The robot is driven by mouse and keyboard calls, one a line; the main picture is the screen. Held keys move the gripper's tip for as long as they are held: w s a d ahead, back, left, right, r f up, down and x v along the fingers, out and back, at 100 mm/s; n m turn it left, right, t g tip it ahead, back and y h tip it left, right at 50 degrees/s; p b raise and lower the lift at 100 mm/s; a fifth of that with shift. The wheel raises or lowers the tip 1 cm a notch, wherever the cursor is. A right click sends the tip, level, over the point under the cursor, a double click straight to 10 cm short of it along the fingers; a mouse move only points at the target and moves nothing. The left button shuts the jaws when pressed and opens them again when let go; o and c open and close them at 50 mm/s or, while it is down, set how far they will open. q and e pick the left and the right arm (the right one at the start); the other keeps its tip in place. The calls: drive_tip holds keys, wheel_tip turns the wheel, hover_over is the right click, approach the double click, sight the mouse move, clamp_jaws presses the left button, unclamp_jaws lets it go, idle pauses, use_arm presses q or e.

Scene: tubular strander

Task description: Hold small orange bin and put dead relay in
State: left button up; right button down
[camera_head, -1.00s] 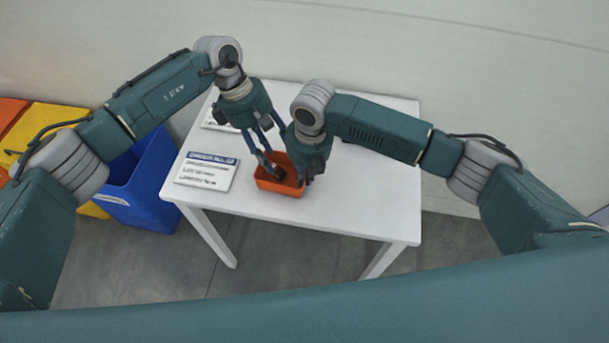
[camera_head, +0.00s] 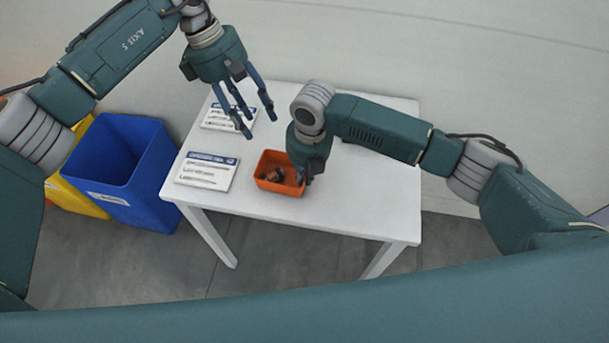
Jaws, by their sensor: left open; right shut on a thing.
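The small orange bin (camera_head: 268,160) stands on the white table (camera_head: 345,205), left of its middle. A small dark and brownish object, which looks like the dead relay (camera_head: 274,175), lies inside the bin. My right gripper (camera_head: 305,180) is shut on the bin at its right side; its fingers are partly hidden by the wrist. My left gripper (camera_head: 250,115) is open and empty, raised up and to the left of the bin, with its fingers spread and apart from it.
Two white sign plates lie on the table, one near the left edge (camera_head: 207,172) and one behind it (camera_head: 226,117). A blue bin (camera_head: 130,185) and a yellow bin (camera_head: 75,195) stand on the floor left of the table. The table's right part is clear.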

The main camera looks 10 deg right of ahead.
drive_tip(key=c, duration=1.8)
unclamp_jaws()
drive_tip(key=shift+c, duration=0.2)
drive_tip(key=shift+r, duration=0.1)
wheel_tip(320, 180, up, 12)
drive_tip(key=shift+s+d, duration=0.15)
drive_tip(key=shift+d, duration=0.2)
drive_tip(key=shift+s+f, duration=0.1)
drive_tip(key=shift+f, duration=0.1)
